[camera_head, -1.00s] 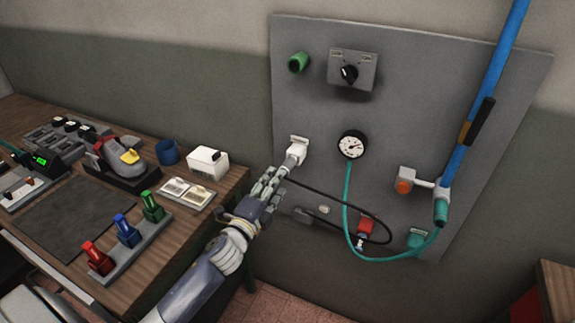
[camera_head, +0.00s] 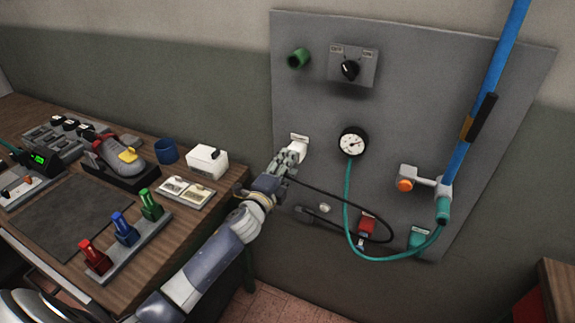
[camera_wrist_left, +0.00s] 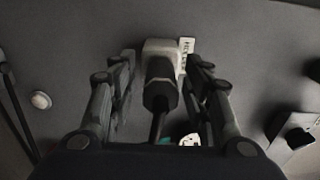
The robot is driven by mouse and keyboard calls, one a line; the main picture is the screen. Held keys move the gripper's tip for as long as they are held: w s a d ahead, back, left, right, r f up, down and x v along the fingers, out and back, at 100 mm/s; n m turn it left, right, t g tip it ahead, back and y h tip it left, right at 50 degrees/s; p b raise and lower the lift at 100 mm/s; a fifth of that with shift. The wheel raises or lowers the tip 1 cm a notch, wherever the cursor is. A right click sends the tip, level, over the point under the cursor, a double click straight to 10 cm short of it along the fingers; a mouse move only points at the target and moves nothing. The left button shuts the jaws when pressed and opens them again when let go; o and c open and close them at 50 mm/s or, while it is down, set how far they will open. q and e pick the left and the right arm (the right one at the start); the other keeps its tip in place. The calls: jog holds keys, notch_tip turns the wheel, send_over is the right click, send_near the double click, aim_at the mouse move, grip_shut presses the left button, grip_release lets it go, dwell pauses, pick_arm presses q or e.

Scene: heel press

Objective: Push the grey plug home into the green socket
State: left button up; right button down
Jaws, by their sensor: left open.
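The green socket (camera_head: 298,59) sticks out at the upper left of the grey wall panel, with its dark mouth showing. Below it, a pale grey plug (camera_head: 299,146) stands at the panel beside a small white label. In the left wrist view the plug (camera_wrist_left: 165,47) shows as a pale block with a dark collar and a black cable. My left gripper (camera_head: 291,158) is at the plug, well below the green socket. Its fingers stand apart on both sides of the collar, with gaps visible. The plug's contact with the panel is hidden. My right gripper is not in view.
A gauge (camera_head: 353,142) sits right of my gripper, with a teal hose below. A black cable loops by a red fitting (camera_head: 367,222). A selector box (camera_head: 353,67) is beside the green socket. A workbench (camera_head: 215,210) with tools stands left. The panel between plug and green socket is clear.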

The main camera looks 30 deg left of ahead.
pick_arm(q)
jog(key=shift+w, duration=0.45)
dwell(0.9)
grip_shut()
jog(key=shift+s, duration=0.1)
jog(key=shift+s+d+p, duration=0.1)
jog(key=shift+s+p, duration=0.6)
jog(key=shift+s, duration=2.2)
jog(key=shift+s, duration=0.1)
